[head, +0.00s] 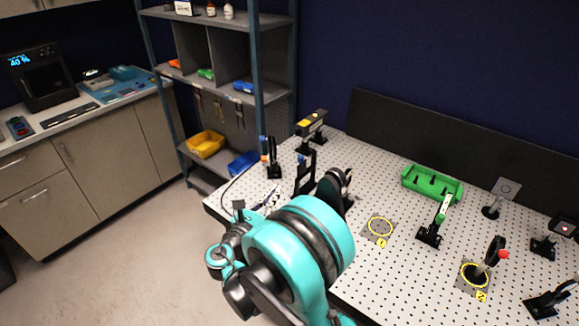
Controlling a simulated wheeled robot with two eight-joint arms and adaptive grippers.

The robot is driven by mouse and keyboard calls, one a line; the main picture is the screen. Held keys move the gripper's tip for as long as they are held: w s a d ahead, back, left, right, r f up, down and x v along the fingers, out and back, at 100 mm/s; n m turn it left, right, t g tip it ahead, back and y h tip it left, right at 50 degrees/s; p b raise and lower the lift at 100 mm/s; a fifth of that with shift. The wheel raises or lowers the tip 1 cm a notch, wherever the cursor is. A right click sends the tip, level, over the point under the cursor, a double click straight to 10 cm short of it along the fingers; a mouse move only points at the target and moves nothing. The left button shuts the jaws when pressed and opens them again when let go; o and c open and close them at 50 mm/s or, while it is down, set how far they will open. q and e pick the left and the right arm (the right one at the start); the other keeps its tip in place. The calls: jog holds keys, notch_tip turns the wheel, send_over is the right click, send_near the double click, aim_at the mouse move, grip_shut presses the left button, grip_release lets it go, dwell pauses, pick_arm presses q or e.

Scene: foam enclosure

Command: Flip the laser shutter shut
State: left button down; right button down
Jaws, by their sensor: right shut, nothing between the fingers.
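The laser (312,127) is a black box with a yellow top patch, near the back left of the perforated table. A dark upright mount (304,172), which looks like the shutter, stands just in front of it; the flap's position is too small to tell. My right arm comes in from the bottom and covers the table's near left edge. My right gripper (268,198) is shut and empty, left of and below the dark mount and apart from it in the picture. Its fingers are small and partly merge with the table behind. My left gripper is not in view.
A round black mount (337,183) stands right beside the dark mount, and a slim black post (273,160) to its left. A green tray (432,183), a lever mount (434,225) and a red-knobbed mount (493,256) stand right. A dark panel (450,140) backs the table.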

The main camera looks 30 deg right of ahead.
aim_at(299, 160)
jog(key=shift+d, duration=0.1)
jog(key=b+x, duration=0.2)
jog(key=x, duration=1.1)
jog(key=shift+w+d+b, duration=0.25)
jog(key=shift+d+b, duration=0.05)
jog(key=shift+d, duration=0.1)
jog(key=x, duration=0.5)
jog(key=shift+s+d, duration=0.2)
jog(key=shift+s, duration=0.2)
